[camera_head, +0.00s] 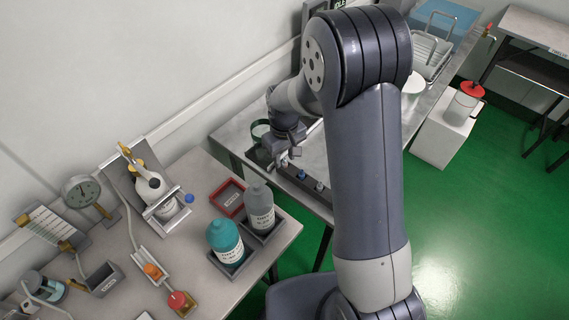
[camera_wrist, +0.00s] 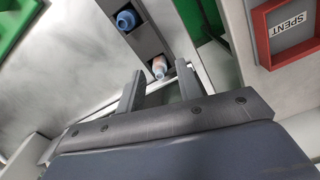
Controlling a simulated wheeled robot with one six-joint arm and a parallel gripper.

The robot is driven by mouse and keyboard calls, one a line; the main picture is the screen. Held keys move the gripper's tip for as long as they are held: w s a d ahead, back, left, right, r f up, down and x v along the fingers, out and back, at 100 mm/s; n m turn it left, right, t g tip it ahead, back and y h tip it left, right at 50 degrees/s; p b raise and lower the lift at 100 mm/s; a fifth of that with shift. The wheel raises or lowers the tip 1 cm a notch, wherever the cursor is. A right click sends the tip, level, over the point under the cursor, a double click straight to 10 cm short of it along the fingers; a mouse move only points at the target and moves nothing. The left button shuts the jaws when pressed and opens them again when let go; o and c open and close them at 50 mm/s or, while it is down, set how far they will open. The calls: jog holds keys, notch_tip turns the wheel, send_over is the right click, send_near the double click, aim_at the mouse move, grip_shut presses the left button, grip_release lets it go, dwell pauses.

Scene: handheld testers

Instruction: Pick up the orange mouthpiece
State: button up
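A small pale orange mouthpiece (camera_wrist: 159,67) stands in the end of a dark rack (camera_wrist: 150,42) in the wrist view. A blue piece (camera_wrist: 126,19) sits further along the same rack. My gripper (camera_wrist: 160,78) is open, with one finger on each side of the orange mouthpiece in the picture. I cannot tell how far above it the fingertips are. In the head view my gripper (camera_head: 285,159) is over the near-left end of the rack (camera_head: 303,180); the mouthpiece there is small and hard to make out beside the fingers.
A red tray (camera_head: 228,198) marked SPENT lies left of the rack. An orange-topped piece (camera_head: 152,270) and a red knob (camera_head: 177,299) are on the near table.

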jog(key=shift+c, duration=0.4)
grip_shut()
